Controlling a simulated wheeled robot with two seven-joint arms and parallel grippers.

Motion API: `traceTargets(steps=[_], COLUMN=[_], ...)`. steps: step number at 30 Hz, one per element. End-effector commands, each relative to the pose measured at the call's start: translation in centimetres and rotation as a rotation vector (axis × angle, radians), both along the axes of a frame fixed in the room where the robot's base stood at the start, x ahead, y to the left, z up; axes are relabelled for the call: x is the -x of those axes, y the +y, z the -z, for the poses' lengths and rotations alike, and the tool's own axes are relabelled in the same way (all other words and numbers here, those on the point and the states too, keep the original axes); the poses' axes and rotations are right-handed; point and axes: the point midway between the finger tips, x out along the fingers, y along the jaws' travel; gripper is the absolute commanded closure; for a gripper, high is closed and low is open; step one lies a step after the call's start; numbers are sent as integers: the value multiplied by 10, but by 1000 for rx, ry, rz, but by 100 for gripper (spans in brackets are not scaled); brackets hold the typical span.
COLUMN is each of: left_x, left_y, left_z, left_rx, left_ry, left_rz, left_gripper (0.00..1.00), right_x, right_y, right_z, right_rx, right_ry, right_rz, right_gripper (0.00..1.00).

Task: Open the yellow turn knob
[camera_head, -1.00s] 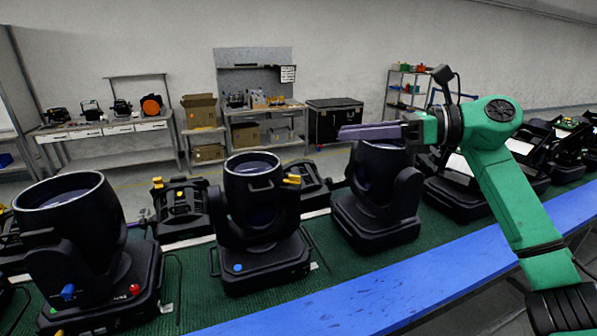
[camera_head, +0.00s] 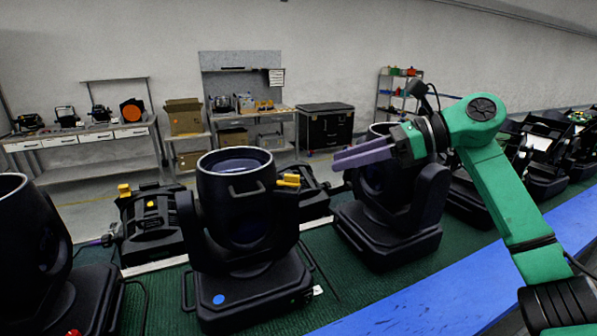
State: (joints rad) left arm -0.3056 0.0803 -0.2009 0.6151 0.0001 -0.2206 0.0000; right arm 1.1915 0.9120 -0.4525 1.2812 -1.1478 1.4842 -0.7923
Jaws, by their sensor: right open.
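My right gripper (camera_head: 336,160), with long purple fingers on a green arm, reaches in from the right. Its fingers point left and it is open and empty. The fingertips are to the right of the knob and a little above it in the picture, apart from it. The gripper partly covers the par can behind it (camera_head: 410,205). My left gripper is not in view.
Another par can (camera_head: 22,235) stands at the left, cut off by the edge. A black unit with yellow parts (camera_head: 152,225) stands behind the middle can. The cans stand on a green surface (camera_head: 345,290) with a blue strip (camera_head: 440,290) along the front.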

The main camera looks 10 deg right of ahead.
Motion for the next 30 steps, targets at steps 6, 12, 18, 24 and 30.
traceTargets(steps=[6,12,18,24,30], left_x=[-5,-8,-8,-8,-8], left_y=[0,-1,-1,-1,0], left_z=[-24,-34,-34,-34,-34], left_rx=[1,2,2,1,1], left_ry=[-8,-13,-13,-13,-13], left_rz=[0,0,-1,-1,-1], left_gripper=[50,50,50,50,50], right_x=[-21,-34,-36,-36,-36], right_y=[51,79,83,82,82], right_z=[17,32,37,37,37], right_rx=[-2,-2,-1,-1,-1], right_ry=[4,1,0,0,0], right_rz=[-5,-1,0,0,1], right_gripper=[59,59,59,97,100])
